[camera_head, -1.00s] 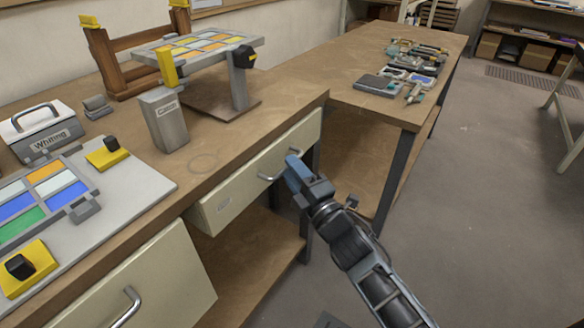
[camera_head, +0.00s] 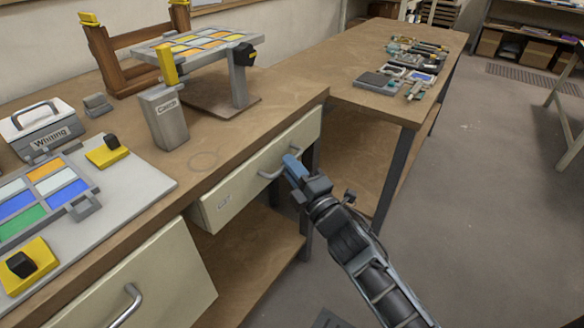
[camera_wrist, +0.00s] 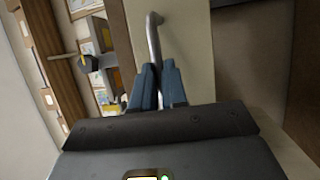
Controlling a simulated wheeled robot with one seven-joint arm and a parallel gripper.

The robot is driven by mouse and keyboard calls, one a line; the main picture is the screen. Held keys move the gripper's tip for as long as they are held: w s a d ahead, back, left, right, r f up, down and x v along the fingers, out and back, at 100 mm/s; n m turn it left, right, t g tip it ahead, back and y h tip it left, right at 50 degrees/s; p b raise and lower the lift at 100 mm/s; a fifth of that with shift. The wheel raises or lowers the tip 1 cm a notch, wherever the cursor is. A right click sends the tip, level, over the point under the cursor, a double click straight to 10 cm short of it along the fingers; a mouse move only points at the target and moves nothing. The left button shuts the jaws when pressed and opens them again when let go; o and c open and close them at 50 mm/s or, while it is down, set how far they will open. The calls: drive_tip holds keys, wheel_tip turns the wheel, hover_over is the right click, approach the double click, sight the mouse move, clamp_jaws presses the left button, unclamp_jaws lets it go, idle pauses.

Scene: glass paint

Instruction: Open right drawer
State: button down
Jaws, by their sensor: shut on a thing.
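The right drawer (camera_head: 232,192) is a cream front under the workbench, with a metal bar handle (camera_head: 268,174). It looks shut or nearly so in the head view; I cannot tell a small gap. The fingertips hide the gripped part of the handle.
A left drawer (camera_head: 160,285) with its own handle (camera_head: 128,305) is nearer. On the bench top stand a grey canister (camera_head: 165,118), a Whiting box (camera_head: 42,130) and a glass panel rack (camera_head: 240,80). Tools (camera_head: 410,65) lie on the far bench. The floor at the right (camera_head: 480,220) is clear.

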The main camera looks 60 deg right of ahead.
idle(0.3)
drive_tip(key=s, duration=2.1)
drive_tip(key=c, duration=1.2)
unclamp_jaws()
drive_tip(key=shift+o, duration=0.2)
drive_tip(key=b+v, duration=0.1)
drive_tip(key=v, duration=0.7)
drive_tip(key=shift+w, duration=0.1)
